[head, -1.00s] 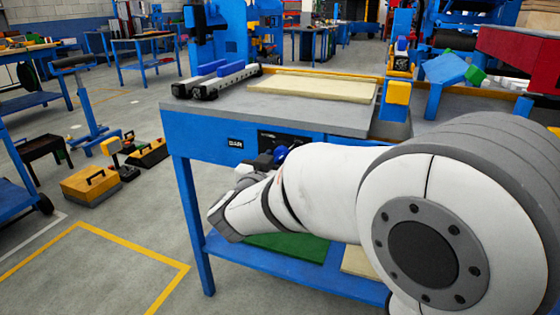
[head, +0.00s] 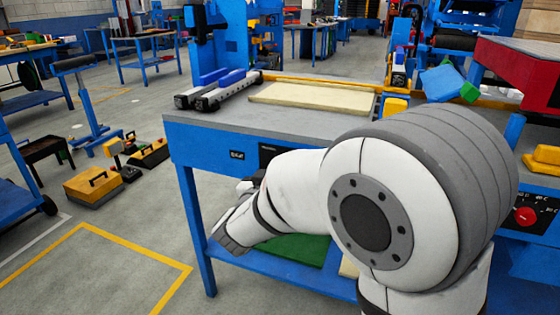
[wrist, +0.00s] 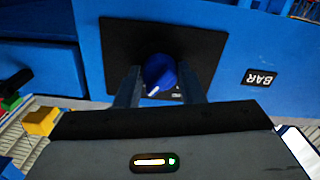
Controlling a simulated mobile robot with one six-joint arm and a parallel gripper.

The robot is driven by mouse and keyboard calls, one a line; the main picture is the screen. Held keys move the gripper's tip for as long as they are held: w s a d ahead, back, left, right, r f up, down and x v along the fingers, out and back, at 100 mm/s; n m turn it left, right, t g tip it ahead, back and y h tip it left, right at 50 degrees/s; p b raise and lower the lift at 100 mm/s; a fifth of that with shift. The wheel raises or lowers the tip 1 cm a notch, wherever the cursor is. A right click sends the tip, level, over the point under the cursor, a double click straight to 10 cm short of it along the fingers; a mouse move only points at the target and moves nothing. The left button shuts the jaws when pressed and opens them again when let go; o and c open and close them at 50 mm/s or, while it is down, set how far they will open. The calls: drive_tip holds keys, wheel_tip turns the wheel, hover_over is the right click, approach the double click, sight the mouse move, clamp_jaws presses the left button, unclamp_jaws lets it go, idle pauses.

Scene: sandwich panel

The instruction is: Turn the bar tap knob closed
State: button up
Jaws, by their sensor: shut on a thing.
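The bar tap knob (wrist: 158,72) is round and blue with a white pointer line. It sits on a black panel (wrist: 125,45) on the blue bench front. In the wrist view the pointer line aims at the lower left of the picture. My gripper (wrist: 161,90) has one finger on each side of the knob and is shut on it. The BAR label (wrist: 262,77) appears upside down to the right of the panel. In the head view the label (head: 237,154) and part of the black panel (head: 268,153) show, but my arm hides the knob.
A lower shelf (head: 240,262) holds a green sheet (head: 285,250). A red knob (head: 525,216) is on another panel at right. Floor at left front is open.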

drive_tip(key=n+p, duration=0.7)
drive_tip(key=p, duration=0.3)
drive_tip(key=n+p, duration=0.8)
drive_tip(key=p, duration=0.3)
drive_tip(key=shift+d+r, duration=0.15)
drive_tip(key=shift+n, duration=0.4)
drive_tip(key=o, duration=1)
drive_tip(key=shift+s, duration=0.1)
drive_tip(key=v, duration=0.7)
drive_tip(key=shift+s+p, duration=0.3)
drive_tip(key=shift+p, duration=0.1)
